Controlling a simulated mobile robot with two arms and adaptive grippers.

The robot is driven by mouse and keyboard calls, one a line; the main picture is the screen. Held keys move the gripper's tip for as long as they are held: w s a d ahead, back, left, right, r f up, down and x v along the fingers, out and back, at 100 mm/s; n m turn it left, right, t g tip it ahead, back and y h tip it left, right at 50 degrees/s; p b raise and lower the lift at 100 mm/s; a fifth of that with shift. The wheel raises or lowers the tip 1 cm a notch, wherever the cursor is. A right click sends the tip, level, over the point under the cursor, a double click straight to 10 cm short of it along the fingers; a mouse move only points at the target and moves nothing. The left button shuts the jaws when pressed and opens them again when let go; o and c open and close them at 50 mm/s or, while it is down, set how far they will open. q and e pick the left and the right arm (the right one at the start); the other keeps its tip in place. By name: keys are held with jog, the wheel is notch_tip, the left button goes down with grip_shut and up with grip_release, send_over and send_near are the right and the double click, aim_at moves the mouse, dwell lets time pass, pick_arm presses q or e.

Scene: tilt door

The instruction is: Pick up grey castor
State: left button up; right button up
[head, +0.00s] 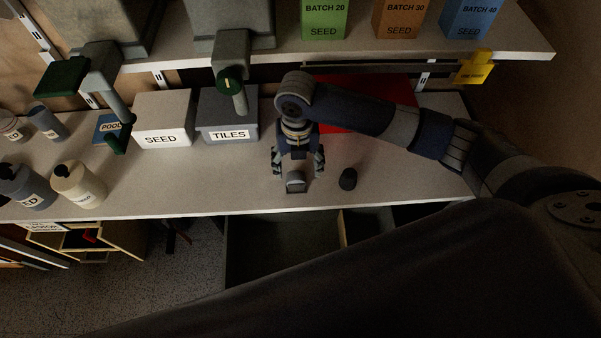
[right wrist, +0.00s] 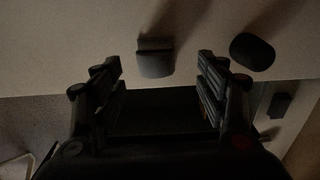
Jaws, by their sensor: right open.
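A small grey castor (head: 295,182) stands on the worktop near its front edge. It also shows in the right wrist view (right wrist: 155,58), centred just beyond the fingertips. My right gripper (head: 297,167) is open and points down at the worktop, its two fingers spread to either side of the castor's line. In the right wrist view my right gripper (right wrist: 160,66) has nothing between its fingers. A dark, rounded small object (head: 348,179) stands to the right of the castor, apart from it; it also shows in the right wrist view (right wrist: 252,52). My left gripper is not in view.
A white SEED box (head: 164,112) and a grey TILES box (head: 227,108) stand left of my arm. A red panel (head: 365,90) lies behind it. Jars (head: 78,186) stand at the left. A shelf (head: 330,57) with batch boxes hangs above. The front worktop is mostly clear.

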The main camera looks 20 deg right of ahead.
aim_at(296, 175)
jog(key=shift+s+a+f, duration=0.1)
jog(key=shift+f, duration=0.8)
notch_tip(296, 175, down, 4)
jog(key=shift+a+f+p, duration=0.1)
jog(key=shift+a+p, duration=0.05)
jog(key=shift+p, duration=0.35)
jog(key=shift+f, duration=0.6)
jog(key=shift+c, duration=1)
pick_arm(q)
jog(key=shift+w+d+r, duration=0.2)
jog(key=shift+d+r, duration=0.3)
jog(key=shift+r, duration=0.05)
pick_arm(e)
jog(key=c, duration=1)
